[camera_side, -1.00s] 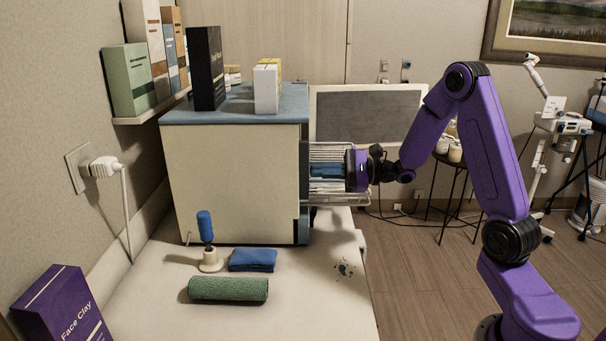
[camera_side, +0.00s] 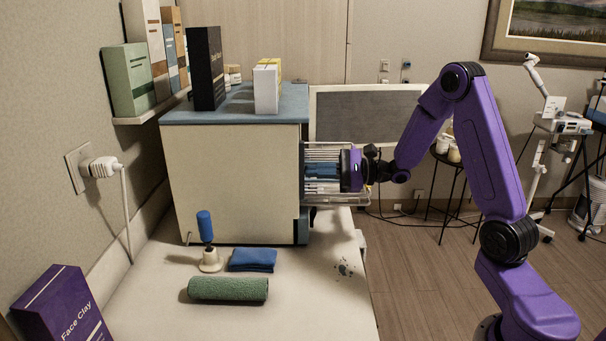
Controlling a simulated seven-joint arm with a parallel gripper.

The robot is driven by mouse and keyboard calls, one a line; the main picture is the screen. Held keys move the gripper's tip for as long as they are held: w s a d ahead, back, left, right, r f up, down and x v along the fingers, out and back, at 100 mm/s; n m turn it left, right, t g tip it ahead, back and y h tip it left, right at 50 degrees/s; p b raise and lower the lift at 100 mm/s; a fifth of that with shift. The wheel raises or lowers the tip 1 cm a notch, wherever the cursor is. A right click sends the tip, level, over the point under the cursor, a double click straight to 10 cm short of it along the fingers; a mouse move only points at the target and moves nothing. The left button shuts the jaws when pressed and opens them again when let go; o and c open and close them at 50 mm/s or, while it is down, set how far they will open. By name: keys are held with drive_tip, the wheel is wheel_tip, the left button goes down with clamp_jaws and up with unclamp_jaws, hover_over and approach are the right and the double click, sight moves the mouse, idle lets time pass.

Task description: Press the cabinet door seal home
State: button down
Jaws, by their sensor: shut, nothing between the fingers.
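The cabinet (camera_side: 235,180) is a cream box with a blue top, standing on the worktop. Its opening faces right, away from this view. The cabinet door (camera_side: 370,115) stands swung open behind, a pale frame around a grey panel. I cannot clearly make out the seal. A wire rack (camera_side: 325,198) juts out of the opening, with blue cloth (camera_side: 322,171) in it. My purple gripper (camera_side: 338,171) points left into the rack area at the opening. It is shut and empty; its fingertips are largely hidden by the rack wires, so contact is unclear.
Boxes, one black (camera_side: 206,70) and one white (camera_side: 267,88), stand on the cabinet top. A green rolled towel (camera_side: 228,289), a folded blue cloth (camera_side: 253,260) and a blue-handled tool (camera_side: 205,228) occupy the worktop in front. The worktop's right part is mostly clear, with dark specks.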

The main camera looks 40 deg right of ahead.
drive_tip(key=shift+w+a, duration=0.35)
idle(0.4)
idle(0.4)
drive_tip(key=shift+v, duration=2.55)
